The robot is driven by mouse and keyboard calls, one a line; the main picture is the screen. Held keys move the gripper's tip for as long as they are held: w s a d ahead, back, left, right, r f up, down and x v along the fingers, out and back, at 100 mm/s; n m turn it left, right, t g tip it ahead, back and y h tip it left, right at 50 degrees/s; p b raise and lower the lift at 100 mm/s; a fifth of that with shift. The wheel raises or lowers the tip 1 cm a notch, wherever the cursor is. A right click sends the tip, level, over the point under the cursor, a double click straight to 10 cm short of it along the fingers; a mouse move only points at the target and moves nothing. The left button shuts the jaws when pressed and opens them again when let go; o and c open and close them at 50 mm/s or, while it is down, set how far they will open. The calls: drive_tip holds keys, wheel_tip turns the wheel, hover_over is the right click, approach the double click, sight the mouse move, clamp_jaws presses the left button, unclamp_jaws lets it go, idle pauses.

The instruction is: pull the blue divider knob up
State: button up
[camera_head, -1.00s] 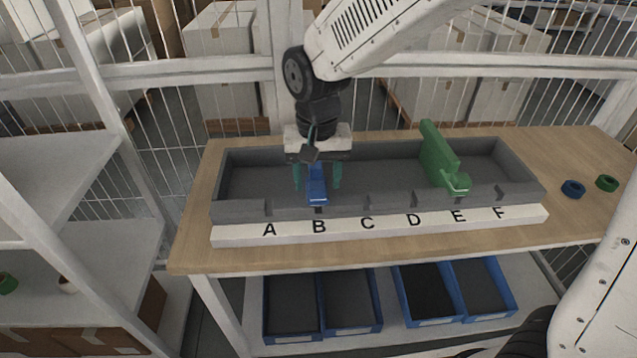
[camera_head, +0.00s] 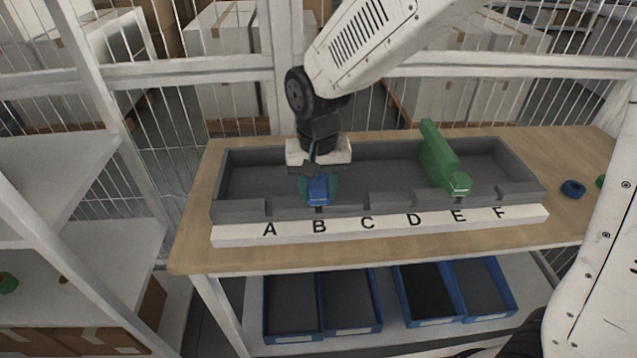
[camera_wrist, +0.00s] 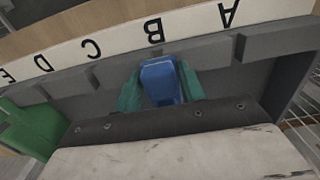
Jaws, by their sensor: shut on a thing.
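The blue divider knob (camera_head: 318,196) stands at the front wall of the grey tray (camera_head: 240,208), in the slot above the letter B. My gripper (camera_head: 318,188) points down over it, its two green fingers shut on the knob from left and right. In the wrist view the blue knob (camera_wrist: 162,82) sits between both fingertips (camera_wrist: 161,90). The rest of the blue divider is hidden under my gripper.
A green divider (camera_head: 438,155) stands in the tray at slot E, right of my gripper. A white strip (camera_head: 385,226) with letters A to F runs along the tray's front. A blue ring (camera_head: 572,189) lies on the wooden table at right. Blue bins (camera_head: 292,340) stand below.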

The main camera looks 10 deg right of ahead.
drive_tip(key=shift+r, duration=0.15)
drive_tip(key=shift+r, duration=0.6)
drive_tip(key=shift+c, duration=0.9)
drive_tip(key=shift+r, duration=0.65)
drive_tip(key=o, duration=0.8)
